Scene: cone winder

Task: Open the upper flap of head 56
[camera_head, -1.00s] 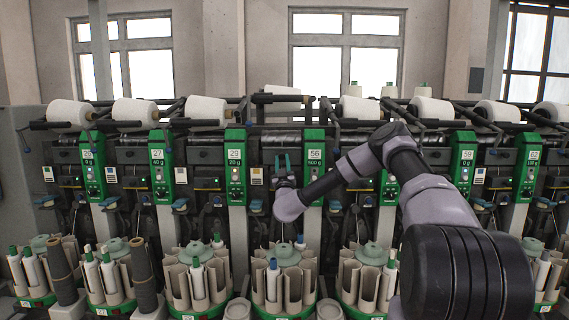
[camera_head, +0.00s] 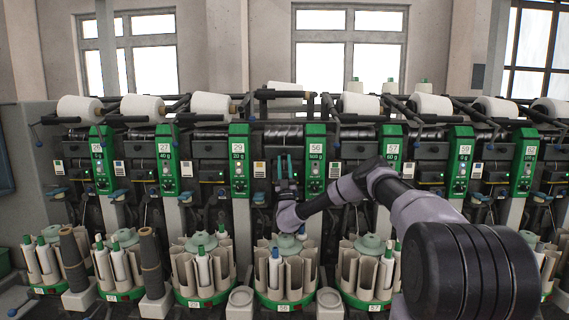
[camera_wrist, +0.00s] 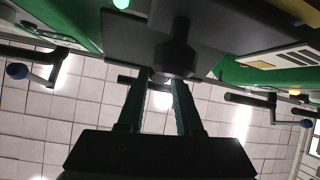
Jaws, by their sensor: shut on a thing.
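The green panel of head 56 (camera_head: 314,165) stands in the middle of the winder in the head view. My gripper (camera_head: 285,165) is just left of this panel, with its green fingers pointing up. In the wrist view my gripper (camera_wrist: 160,85) has its fingers on the end of a dark knob-like part (camera_wrist: 175,55) below a dark plate (camera_wrist: 135,35); I take these to be the upper flap and its handle. The fingers are shut on that part. In the head view the fingers and wrist hide much of the flap area.
Neighbouring panels 29 (camera_head: 239,160) and 57 (camera_head: 391,150) flank head 56. A round bobbin magazine (camera_head: 286,265) stands below my gripper. White yarn cones (camera_head: 211,105) and dark bars run along the top. My arm covers the lower right.

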